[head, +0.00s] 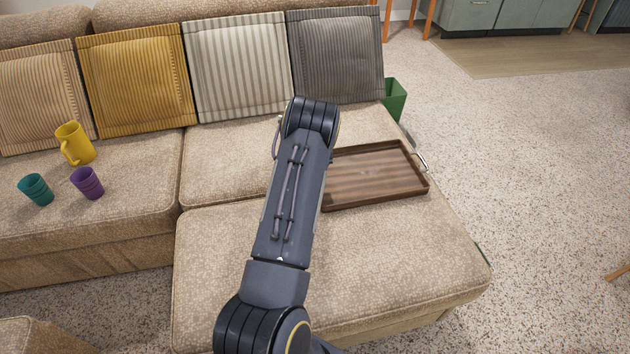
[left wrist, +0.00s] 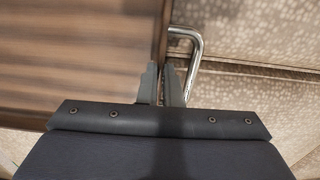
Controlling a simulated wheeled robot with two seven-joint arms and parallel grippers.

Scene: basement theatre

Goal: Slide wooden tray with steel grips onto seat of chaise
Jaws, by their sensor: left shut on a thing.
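The brown wooden tray (head: 377,204) lies on the right part of the beige chaise seat (head: 390,255). Its steel grip at the right end (head: 416,155) shows close to the seat's right edge. My arm covers the tray's left end in the head view. In the left wrist view, the tray's rim (left wrist: 160,35) and another steel grip (left wrist: 199,50) are close up. My right gripper is not in view.
A yellow mug (head: 76,143), a teal cup (head: 37,190) and a purple cup (head: 88,184) stand on the left seat. Several cushions (head: 237,65) lean along the back. A green bin (head: 394,98) stands behind the seat's right side. The seat's front is bare.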

